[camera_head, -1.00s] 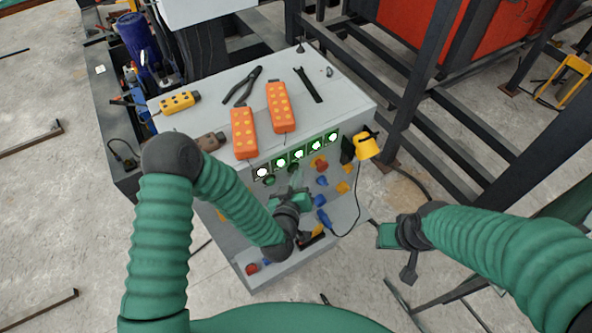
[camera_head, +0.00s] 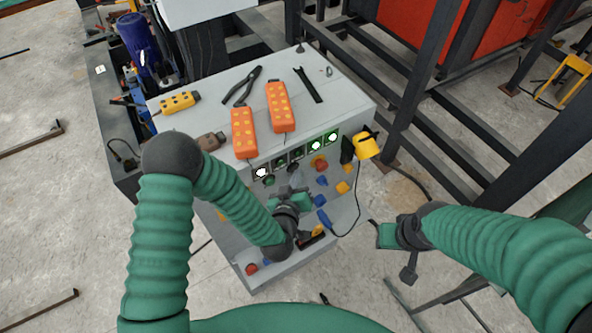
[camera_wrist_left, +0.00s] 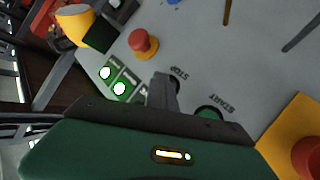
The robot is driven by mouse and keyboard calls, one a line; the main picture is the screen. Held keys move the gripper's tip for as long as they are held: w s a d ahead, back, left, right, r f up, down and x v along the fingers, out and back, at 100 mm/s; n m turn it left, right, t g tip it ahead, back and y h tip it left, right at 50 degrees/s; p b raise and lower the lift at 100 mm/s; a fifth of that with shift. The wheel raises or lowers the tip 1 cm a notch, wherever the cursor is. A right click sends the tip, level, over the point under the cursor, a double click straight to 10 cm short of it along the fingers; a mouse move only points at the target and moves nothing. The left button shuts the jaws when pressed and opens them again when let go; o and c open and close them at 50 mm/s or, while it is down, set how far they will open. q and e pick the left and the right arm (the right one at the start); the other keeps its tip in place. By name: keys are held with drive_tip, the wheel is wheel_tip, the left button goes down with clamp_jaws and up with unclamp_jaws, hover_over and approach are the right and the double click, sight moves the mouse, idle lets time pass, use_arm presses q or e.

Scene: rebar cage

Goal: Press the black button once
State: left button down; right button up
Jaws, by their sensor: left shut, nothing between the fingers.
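The grey control box (camera_head: 335,85) has buttons and lamps on its front panel. My left gripper (camera_head: 295,180) is shut and empty, with its tip at the panel just below the lamp row. In the left wrist view its fingers (camera_wrist_left: 163,92) end beside the printed word STOP (camera_wrist_left: 180,73) and hide the spot there. The black button is not clearly visible; it seems covered by the fingertips, and I cannot tell whether they touch it. A green button (camera_wrist_left: 208,112) sits by the word START. My right gripper (camera_head: 388,236) hangs right of the box, away from the panel.
A red mushroom button (camera_head: 319,163) is right of the left gripper. Blue and yellow parts sit lower on the panel. Orange pendants (camera_head: 280,107), pliers (camera_head: 242,86) and a yellow lamp (camera_head: 367,146) are on or by the box. A dark steel frame (camera_head: 440,110) stands at right.

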use_arm(q)
drive_tip(key=shift+s+d, duration=0.45)
drive_tip(key=shift+s, duration=0.3)
drive_tip(key=s+d, duration=0.1)
drive_tip(key=s, duration=0.1)
drive_tip(key=s+d, duration=0.2)
idle(0.8)
